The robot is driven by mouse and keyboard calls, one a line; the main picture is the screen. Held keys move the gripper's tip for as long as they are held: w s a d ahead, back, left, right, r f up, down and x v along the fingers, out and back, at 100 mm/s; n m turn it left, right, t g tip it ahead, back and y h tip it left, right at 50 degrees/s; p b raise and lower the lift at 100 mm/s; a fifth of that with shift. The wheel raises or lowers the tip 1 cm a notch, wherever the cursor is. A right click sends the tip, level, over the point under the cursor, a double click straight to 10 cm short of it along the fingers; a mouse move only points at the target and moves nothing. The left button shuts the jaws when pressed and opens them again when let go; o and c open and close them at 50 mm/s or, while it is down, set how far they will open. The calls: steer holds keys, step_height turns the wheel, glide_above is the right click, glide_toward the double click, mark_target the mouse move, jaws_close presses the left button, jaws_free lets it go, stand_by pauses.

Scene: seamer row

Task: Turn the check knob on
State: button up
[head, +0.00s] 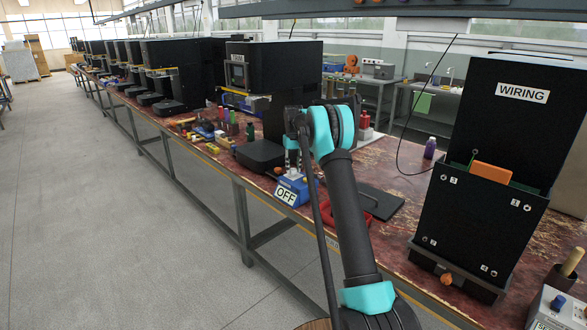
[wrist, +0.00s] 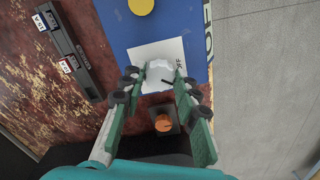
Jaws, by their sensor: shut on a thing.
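The check knob (wrist: 160,74) is a pale, white knob on a blue box (wrist: 198,22), seen in the wrist view beside a white plate marked OFF. A small dark mark shows at the knob's near edge. My gripper (wrist: 160,80) has its fingers on both sides of the knob and is shut on it. In the head view my gripper (head: 294,160) reaches down onto the blue box (head: 296,186), whose front label reads OFF. The knob is hidden there by my gripper.
An orange knob (wrist: 163,123) on a dark base sits close to the box. A yellow round button (wrist: 141,6) is on the box. A dark strip (wrist: 70,50) lies left in the wrist view. A black WIRING cabinet (head: 480,215) stands right; a black machine (head: 270,75) stands behind.

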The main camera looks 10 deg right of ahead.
mark_target(293, 170)
steer(key=m, duration=0.5)
steer(key=shift+m, duration=0.3)
steer(key=m, duration=0.4)
steer(key=shift+m, duration=0.4)
steer(key=o, duration=1.1)
steer(key=shift+o, duration=0.2)
steer(key=shift+r, duration=0.1)
step_height(293, 170, up, 12)
